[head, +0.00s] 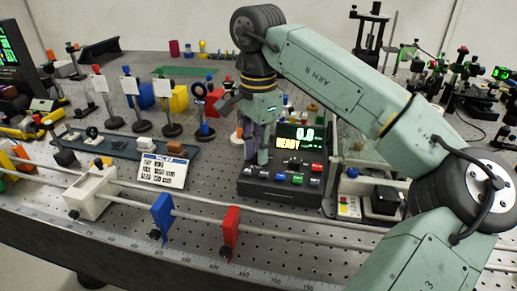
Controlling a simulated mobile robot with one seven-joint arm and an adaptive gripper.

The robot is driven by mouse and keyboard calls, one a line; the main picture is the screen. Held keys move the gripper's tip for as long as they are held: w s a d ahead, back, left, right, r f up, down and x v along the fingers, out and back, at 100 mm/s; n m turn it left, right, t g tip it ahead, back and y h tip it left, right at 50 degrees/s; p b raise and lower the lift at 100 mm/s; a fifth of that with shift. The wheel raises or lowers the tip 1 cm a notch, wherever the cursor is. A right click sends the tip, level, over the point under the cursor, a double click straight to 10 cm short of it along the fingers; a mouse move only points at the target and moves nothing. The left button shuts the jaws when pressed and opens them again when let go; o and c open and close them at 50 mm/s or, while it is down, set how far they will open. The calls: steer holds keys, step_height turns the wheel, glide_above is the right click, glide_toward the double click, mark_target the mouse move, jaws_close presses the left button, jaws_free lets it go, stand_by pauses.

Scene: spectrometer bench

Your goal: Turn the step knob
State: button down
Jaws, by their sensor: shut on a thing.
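The black control box (281,193) stands on the perforated bench near the middle of the head view. Its raised display (299,137) reads "0.0" and "READY". A row of small coloured buttons (297,179) runs along its top face. My gripper (257,160) points down over the left part of the box, with its fingertips low at the top face. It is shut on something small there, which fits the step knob. The knob itself is hidden behind the fingers, so its angle cannot be seen.
A white label card (162,171) stands left of the box. A rail with a blue holder (162,216) and a red holder (231,231) runs in front. A tray with a dark block (385,201) is to the right.

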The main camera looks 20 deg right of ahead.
steer(key=m, duration=0.4)
steer(key=shift+b, duration=0.3)
steer(key=shift+m, duration=1.8)
steer(key=c, duration=1.5)
jaws_free()
step_height(320, 180, up, 8)
steer(key=shift+f, duration=0.25)
